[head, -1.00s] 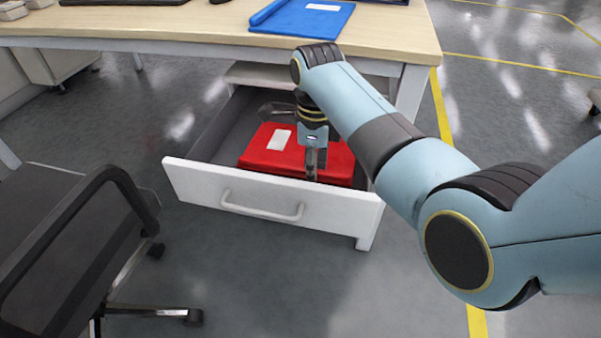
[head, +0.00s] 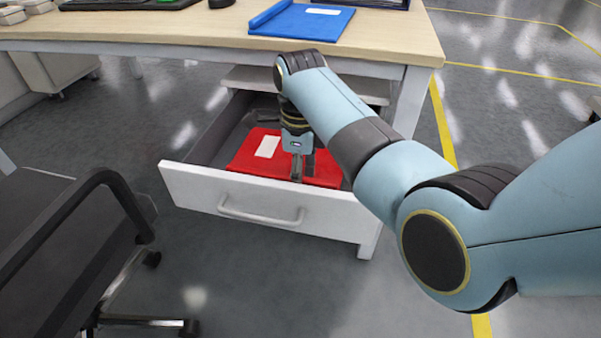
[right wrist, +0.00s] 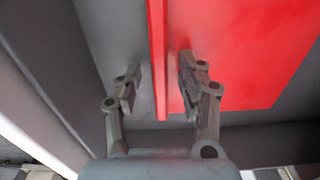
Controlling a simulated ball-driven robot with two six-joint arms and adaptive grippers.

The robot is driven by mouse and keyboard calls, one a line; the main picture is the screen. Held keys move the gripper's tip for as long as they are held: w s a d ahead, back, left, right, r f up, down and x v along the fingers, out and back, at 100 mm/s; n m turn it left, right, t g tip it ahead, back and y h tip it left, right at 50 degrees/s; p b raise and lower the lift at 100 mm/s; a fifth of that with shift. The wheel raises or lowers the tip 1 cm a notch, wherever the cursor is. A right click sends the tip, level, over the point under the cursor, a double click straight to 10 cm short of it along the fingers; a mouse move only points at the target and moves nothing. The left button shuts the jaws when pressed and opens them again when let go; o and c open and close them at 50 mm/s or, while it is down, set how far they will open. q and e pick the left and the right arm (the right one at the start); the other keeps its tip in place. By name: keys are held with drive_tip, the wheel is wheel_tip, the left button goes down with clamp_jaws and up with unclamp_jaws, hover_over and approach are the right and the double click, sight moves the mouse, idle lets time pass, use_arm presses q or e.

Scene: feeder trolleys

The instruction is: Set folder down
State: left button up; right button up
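The red folder (head: 250,160) with a white label lies in the open white drawer (head: 270,208) under the desk. The drawer front hides its near edge. My right gripper (head: 299,172) points down into the drawer over the folder's near part. In the right wrist view my right gripper (right wrist: 158,80) has its fingers apart, with the narrow red spine of the folder (right wrist: 158,45) between them and a gap on each side. The folder's broad red face (right wrist: 235,55) spreads to the right there. My left gripper is not in view.
The wooden desk (head: 395,40) stands above the drawer and carries a blue folder (head: 303,22). A black office chair (head: 70,240) stands at the left, near the drawer. The floor in front of the drawer is clear.

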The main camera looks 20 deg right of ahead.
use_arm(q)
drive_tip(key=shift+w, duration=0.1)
use_arm(e)
drive_tip(key=shift+r, duration=0.1)
wheel_tip(320, 180, up, 5)
drive_tip(key=p, duration=0.2)
drive_tip(key=shift+w+r+p, duration=0.1)
drive_tip(key=shift+p, duration=0.3)
use_arm(q)
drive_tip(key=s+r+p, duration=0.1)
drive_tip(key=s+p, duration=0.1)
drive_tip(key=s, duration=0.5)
drive_tip(key=shift+p, duration=0.35)
use_arm(e)
wheel_tip(320, 180, up, 7)
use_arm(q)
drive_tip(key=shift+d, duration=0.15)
use_arm(e)
drive_tip(key=shift+f, duration=0.2)
